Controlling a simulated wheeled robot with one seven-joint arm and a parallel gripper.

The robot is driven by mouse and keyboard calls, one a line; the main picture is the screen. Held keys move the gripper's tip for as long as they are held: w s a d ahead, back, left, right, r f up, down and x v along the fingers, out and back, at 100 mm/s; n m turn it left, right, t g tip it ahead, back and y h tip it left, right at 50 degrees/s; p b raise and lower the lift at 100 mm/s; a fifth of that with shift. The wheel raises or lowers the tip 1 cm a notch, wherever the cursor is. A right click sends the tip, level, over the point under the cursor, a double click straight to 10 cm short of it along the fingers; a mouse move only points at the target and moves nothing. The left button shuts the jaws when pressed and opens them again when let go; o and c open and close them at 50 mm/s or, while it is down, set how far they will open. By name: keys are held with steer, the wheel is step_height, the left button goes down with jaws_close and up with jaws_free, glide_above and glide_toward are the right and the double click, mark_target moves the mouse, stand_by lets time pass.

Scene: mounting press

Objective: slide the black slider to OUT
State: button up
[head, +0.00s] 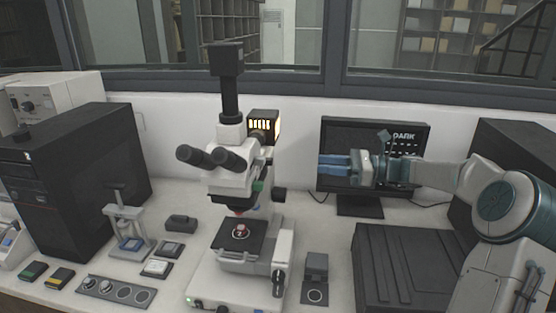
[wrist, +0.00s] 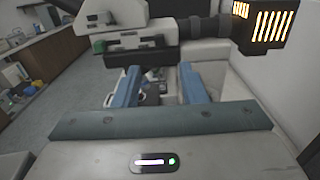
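The microscope (head: 232,180) stands mid-bench, white with black parts. No OUT marking is readable. In the wrist view, the white microscope body (wrist: 165,56) fills the upper middle, with dark parts and a green knob (wrist: 98,46) at its left. My gripper (head: 321,165) is right of the microscope, in front of the monitor, pointing left. In the wrist view its blue fingers (wrist: 158,88) are apart, with nothing seen held between them.
The lit lamp housing (head: 263,125) is behind the microscope and shows at the upper right in the wrist view (wrist: 265,28). A monitor (head: 350,186) stands behind my gripper. A black ribbed box (head: 400,250) is at the right; a small dark block (head: 316,266) sits beside the microscope base.

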mark_target(272, 161)
steer(key=a, duration=0.4)
steer(key=w+a+p, duration=0.1)
steer(key=a, duration=0.3)
steer(key=w+a+p, duration=0.1)
steer(key=a, duration=0.4)
steer(key=shift+w, duration=0.2)
jaws_close()
